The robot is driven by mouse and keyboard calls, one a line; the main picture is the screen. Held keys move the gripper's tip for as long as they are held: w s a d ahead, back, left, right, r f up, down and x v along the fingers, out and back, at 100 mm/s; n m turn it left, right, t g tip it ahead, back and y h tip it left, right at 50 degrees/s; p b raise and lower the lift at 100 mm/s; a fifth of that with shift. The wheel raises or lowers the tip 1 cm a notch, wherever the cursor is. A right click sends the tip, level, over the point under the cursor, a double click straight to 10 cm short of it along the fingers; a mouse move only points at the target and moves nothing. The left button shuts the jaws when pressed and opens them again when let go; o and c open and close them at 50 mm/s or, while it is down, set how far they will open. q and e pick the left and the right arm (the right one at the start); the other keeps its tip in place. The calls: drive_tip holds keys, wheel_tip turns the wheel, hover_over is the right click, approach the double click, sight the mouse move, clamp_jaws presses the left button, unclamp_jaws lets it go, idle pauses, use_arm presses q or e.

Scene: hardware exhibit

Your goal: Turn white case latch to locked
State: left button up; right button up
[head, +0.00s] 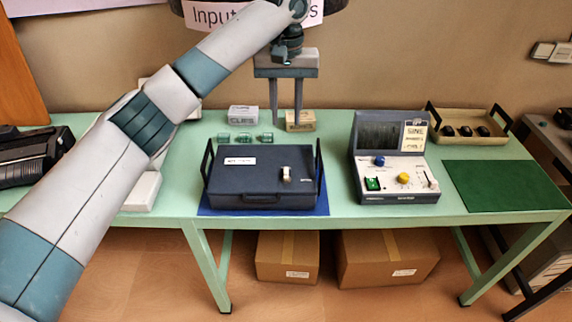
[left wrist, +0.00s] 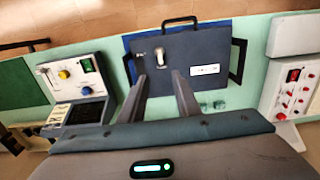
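The dark navy case (head: 250,188) lies closed on a blue mat (head: 318,208) on the green table. Its white latch (head: 286,174) is on the right part of the lid and points roughly front to back. It also shows in the left wrist view (left wrist: 158,57), with the case (left wrist: 205,45) around it. My left gripper (head: 285,122) hangs fingers down, above and behind the case. Its fingers are apart with nothing between them. In the left wrist view the fingertips (left wrist: 159,76) frame the space just below the latch, not touching it. My right gripper is out of view.
Black handles stand at both sides of the case. A control console (head: 395,165) stands to its right, then a green mat (head: 503,187) and a beige tray (head: 467,124). Small green clips (head: 245,137) and boxes (head: 300,121) sit behind the case. Cardboard boxes (head: 388,257) stand under the table.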

sight(286, 171)
use_arm(q)
drive_tip(key=shift+f, duration=0.15)
